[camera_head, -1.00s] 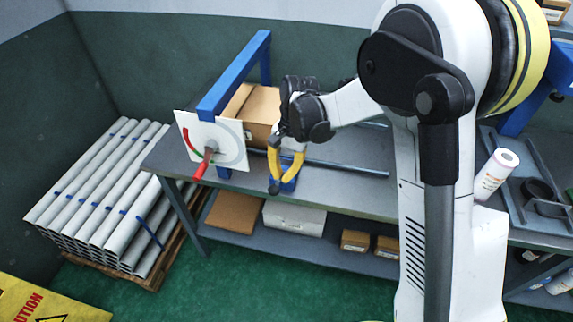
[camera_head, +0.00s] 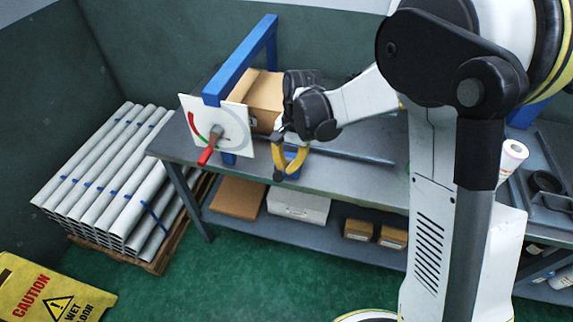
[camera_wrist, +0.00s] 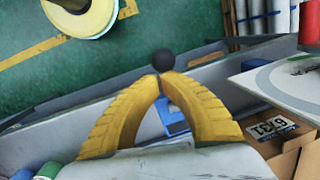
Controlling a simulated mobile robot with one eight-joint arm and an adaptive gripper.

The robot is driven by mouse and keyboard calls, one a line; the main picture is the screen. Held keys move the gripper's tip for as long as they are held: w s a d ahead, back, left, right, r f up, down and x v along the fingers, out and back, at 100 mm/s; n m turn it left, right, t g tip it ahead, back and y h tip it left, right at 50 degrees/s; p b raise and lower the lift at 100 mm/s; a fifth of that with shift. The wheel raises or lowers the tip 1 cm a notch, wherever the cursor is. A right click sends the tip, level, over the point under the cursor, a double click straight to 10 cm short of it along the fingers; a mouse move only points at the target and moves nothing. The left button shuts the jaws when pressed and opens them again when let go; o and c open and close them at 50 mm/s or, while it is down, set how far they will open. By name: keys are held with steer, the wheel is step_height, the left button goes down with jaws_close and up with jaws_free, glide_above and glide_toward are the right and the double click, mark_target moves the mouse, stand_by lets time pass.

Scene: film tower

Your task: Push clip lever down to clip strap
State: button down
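A small black ball knob (camera_wrist: 163,61), likely the clip lever's end, shows at the fingertips in the wrist view. A blue block (camera_wrist: 171,117) shows behind the fingers. My gripper (camera_wrist: 162,77) has yellow fingers whose tips meet at the knob; I cannot tell whether they pinch it or only touch it. In the head view my gripper (camera_head: 281,172) hangs at the bench's front edge, right of a white dial plate (camera_head: 240,137) with a red-handled lever (camera_head: 207,154). The lever's shaft is hidden by the fingers. I cannot make out the strap.
A blue frame (camera_head: 243,62) arches over the metal bench (camera_head: 345,177), with a cardboard carton (camera_head: 264,95) beneath it. White pipes (camera_head: 100,180) are stacked on a pallet at left. A yellow caution sign (camera_head: 45,290) stands front left. Green floor before the bench is clear.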

steer(key=shift+s+a+f+t, duration=0.1)
steer(key=shift+s+f+t, duration=0.1)
steer(key=shift+t, duration=0.1)
steer(key=f+t+b, duration=0.1)
steer(key=s+f+t+h+b, duration=0.1)
steer(key=b, duration=0.1)
steer(key=f+t+b, duration=0.1)
steer(key=shift+s+a+f+t, duration=0.2)
steer(key=shift+a+f+t, duration=0.1)
steer(key=shift+f, duration=0.1)
steer(key=shift+b, duration=0.3)
stand_by(0.4)
steer(key=w+p+v, duration=0.2)
steer(key=p+v, duration=0.4)
steer(key=v, duration=0.7)
steer(key=shift+d+r, duration=0.3)
